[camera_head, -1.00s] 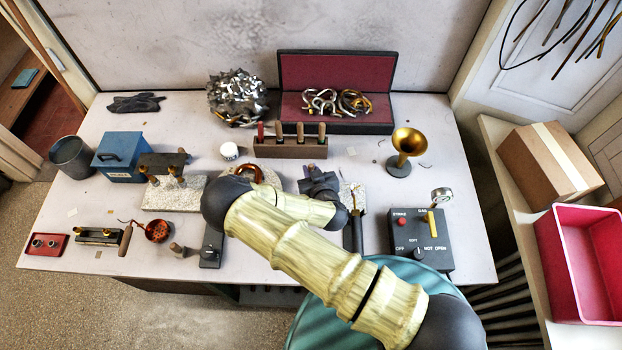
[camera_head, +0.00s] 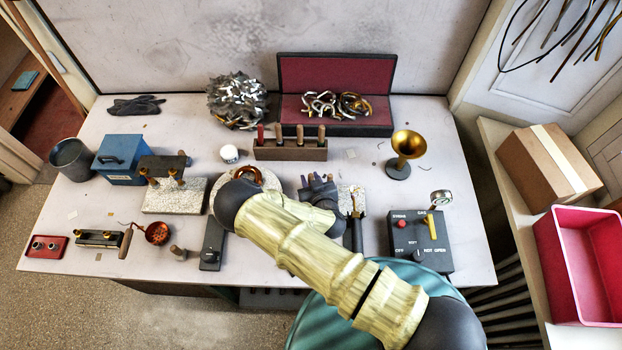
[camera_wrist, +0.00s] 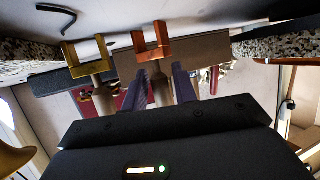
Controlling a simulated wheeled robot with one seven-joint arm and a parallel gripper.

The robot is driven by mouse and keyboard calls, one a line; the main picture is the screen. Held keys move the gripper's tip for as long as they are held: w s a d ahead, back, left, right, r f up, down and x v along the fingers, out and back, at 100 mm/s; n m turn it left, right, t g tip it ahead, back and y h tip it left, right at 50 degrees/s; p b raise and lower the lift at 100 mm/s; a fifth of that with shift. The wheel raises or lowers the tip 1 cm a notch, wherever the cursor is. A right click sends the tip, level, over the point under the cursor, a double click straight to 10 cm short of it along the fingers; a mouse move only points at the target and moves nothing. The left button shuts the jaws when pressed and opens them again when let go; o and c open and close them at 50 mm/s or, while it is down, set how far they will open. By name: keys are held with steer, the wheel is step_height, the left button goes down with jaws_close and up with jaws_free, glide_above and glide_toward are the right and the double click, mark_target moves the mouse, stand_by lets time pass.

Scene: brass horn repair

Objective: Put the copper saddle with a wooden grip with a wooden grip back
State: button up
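The copper saddle (camera_wrist: 153,40) shows in the wrist view, its forked head towards the bench and its wooden grip (camera_wrist: 160,88) between the two dark fingers. My gripper (camera_wrist: 160,72) appears shut on that grip. In the head view my gripper (camera_head: 318,179) is over the middle of the bench, in front of the tool rack (camera_head: 290,153), and hides the saddle. A similar brass saddle (camera_wrist: 86,55) with a wooden grip stands beside the copper one in the wrist view. Several handled tools stand upright in the rack.
The open red-lined case (camera_head: 336,75) lies behind the rack, and the brass horn bell (camera_head: 407,145) stands to the right. A granite block (camera_head: 160,205) with a dark stand is on the left. A control box (camera_head: 420,242) is at front right. A strip before the rack is clear.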

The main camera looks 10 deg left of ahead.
steer(key=shift+o, duration=0.7)
steer(key=shift+r, duration=0.1)
steer(key=shift+r, duration=0.15)
steer(key=shift+s+d, duration=0.15)
steer(key=shift+s, duration=0.1)
steer(key=b+v, duration=0.2)
steer(key=v, duration=0.9)
steer(key=shift+s+b, duration=0.2)
steer(key=shift+b, duration=0.1)
steer(key=shift+s+r, duration=0.1)
steer(key=shift+d, duration=0.1)
